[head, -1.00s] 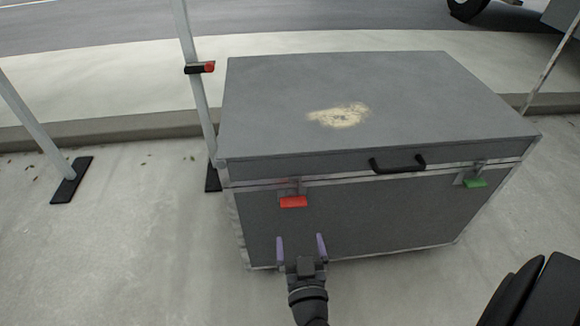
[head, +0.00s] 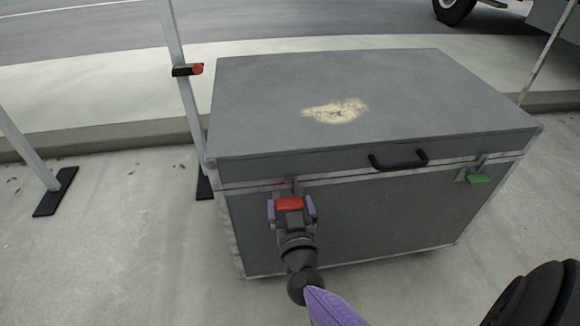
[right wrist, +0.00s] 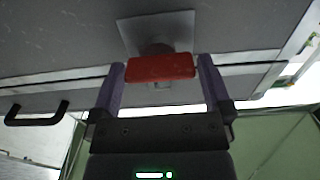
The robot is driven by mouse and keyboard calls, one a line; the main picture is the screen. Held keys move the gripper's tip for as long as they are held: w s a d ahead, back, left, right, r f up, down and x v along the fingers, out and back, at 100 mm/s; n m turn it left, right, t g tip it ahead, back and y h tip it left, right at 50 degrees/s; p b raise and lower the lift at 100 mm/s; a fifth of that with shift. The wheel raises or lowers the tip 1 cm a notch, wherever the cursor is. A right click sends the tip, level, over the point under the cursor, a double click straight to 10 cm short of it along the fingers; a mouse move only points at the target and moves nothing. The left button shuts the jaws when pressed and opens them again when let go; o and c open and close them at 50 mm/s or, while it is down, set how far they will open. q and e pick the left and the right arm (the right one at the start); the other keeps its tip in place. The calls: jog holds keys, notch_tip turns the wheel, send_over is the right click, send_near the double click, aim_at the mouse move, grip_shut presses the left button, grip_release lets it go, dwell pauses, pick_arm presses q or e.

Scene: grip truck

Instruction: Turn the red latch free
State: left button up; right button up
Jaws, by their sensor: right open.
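The red latch (head: 290,204) is on the front of the grey case (head: 370,215), just under the lid seam at the left. It lies level in the head view. My right gripper (head: 291,207) is at the latch, with one purple finger on each side of it. In the right wrist view the red latch (right wrist: 160,68) sits between the two fingertips (right wrist: 160,75). The jaws are open, and I cannot tell whether either finger touches the latch. My left gripper is not in view.
A green latch (head: 478,178) is on the case front at the right. A black handle (head: 398,161) sits on the lid's front edge. Metal posts with black feet (head: 56,190) stand at the left.

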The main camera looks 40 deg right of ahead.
jog(key=c, duration=1)
jog(key=shift+o, duration=0.2)
